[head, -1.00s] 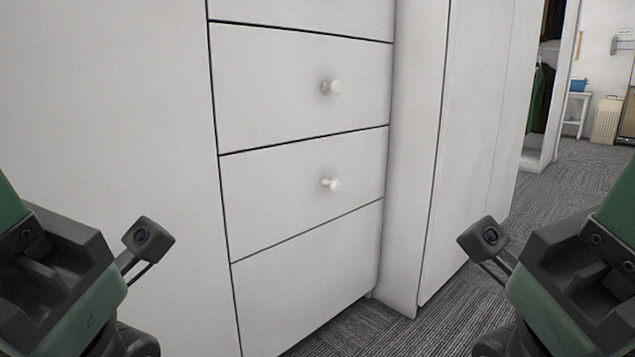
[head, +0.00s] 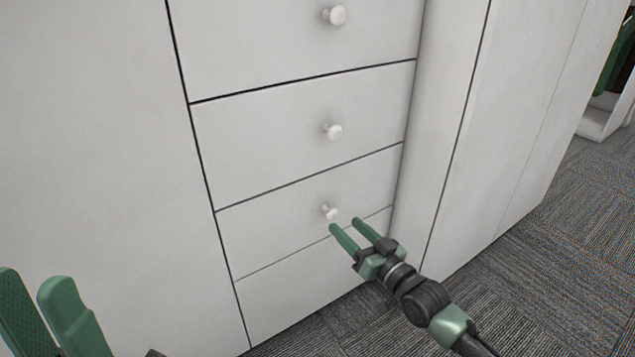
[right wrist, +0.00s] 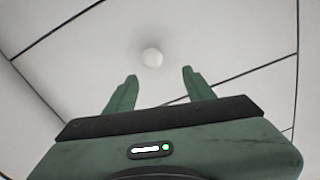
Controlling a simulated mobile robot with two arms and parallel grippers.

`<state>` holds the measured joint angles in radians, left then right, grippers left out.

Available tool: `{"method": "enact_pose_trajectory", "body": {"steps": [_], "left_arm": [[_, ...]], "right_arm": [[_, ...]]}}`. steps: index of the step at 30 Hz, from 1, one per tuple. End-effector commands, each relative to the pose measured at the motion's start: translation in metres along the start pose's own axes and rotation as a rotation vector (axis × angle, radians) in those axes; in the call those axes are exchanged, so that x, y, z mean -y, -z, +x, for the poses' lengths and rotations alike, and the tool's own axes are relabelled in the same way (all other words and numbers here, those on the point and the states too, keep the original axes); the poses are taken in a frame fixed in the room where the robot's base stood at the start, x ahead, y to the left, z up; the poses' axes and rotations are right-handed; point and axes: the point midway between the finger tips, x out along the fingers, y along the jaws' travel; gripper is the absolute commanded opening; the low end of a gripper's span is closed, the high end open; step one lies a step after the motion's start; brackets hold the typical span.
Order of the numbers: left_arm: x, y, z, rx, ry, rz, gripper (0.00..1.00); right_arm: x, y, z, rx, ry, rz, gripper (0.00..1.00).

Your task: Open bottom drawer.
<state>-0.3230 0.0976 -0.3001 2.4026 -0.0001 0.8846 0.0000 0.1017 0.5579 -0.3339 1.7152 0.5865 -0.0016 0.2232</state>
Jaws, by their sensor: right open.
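The lowest drawer with a knob (head: 270,235) is a white front, closed flush in the cabinet. Its small round white knob (head: 329,211) also shows in the right wrist view (right wrist: 152,57). My right gripper (head: 344,224) is open and empty, its fingertips just below and in front of this knob. In the right wrist view the knob appears between and beyond the fingertips, apart from them. My left gripper (head: 30,279) is at the lower left, its two green fingers apart with nothing visible between them.
More closed white drawers with round knobs (head: 333,131) are above. A plain panel (head: 310,285) without a visible knob is below. White cabinet panels (head: 90,150) flank the drawers on both sides. Grey carpet (head: 560,270) is open at the right.

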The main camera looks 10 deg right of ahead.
Motion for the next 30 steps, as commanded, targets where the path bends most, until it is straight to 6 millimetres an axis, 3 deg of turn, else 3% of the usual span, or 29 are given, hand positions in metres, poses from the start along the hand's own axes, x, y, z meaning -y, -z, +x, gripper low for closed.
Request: {"method": "enact_pose_trajectory", "body": {"steps": [5,19,30], "left_arm": [[0.0,0.001,-0.002,0.008,0.004,-0.001,0.36],[-0.001,-0.004,0.007,-0.069,-0.028,0.009,0.36],[-0.001,-0.004,0.01,-0.077,-0.031,0.01,0.36]], "right_arm": [[-0.013,-0.013,0.0,0.043,-0.024,0.015,0.53],[-0.013,-0.016,0.066,0.04,-0.022,0.013,0.53],[-0.013,-0.014,0.072,0.04,-0.022,0.012,0.51]]}}
